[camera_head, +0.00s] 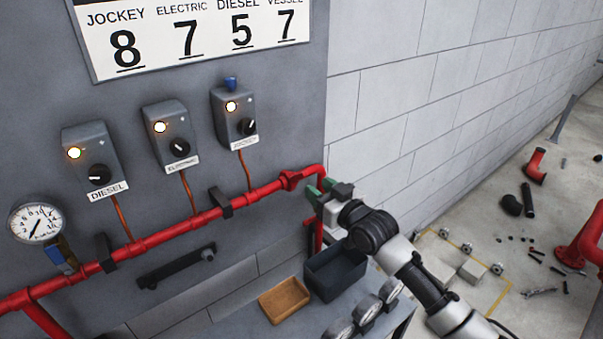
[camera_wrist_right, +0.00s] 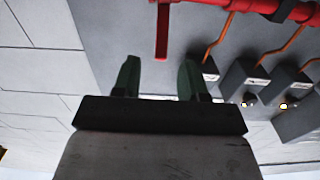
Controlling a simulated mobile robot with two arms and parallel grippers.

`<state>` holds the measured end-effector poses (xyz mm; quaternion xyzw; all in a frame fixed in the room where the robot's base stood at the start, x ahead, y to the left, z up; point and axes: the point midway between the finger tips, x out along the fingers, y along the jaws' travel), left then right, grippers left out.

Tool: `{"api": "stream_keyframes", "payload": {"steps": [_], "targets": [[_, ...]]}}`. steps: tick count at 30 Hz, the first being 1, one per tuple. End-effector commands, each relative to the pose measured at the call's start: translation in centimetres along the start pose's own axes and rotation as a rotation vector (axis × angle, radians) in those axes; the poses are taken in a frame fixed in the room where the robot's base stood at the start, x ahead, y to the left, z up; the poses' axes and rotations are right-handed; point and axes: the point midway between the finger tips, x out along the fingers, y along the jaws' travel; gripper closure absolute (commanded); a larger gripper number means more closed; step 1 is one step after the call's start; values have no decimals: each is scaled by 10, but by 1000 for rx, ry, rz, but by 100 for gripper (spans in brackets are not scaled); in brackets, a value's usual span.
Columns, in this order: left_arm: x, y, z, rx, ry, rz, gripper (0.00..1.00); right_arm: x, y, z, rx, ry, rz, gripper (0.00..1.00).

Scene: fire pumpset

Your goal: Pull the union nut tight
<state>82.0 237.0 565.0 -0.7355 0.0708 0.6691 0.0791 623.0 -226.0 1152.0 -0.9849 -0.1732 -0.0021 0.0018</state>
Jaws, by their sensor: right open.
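The red union nut (camera_head: 290,180) appears as a thicker fitting on the red pipe, close to the bend at the panel's right edge. My right gripper (camera_head: 320,190) is just right of it, near the bend, with green fingers apart. In the right wrist view my right gripper (camera_wrist_right: 159,78) is open, with nothing between its fingers. I cannot make out the nut clearly in that view. The gripper hides part of the bend in the head view. My left gripper is not in view.
Three grey switch boxes (camera_head: 235,114) hang above the pipe, and a pressure gauge (camera_head: 36,223) is at left. Loose parts lie on the floor at right.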

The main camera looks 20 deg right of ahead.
Motion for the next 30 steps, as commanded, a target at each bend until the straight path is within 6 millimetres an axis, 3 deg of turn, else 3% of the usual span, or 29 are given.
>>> {"api": "stream_keyframes", "payload": {"steps": [3, 10, 15, 24, 30], "targets": [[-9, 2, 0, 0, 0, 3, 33, 25, 0, -4, 0, 0, 1, 57], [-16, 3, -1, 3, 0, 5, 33, 58, -1, -1, 0, -1, 0, 57], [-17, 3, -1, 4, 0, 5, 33, 68, 0, 0, -1, -2, 0, 57], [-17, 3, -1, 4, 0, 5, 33, 70, -1, 1, -2, -2, 0, 57], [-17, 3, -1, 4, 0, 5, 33, 70, -1, 1, -1, -2, 0, 87]]}}
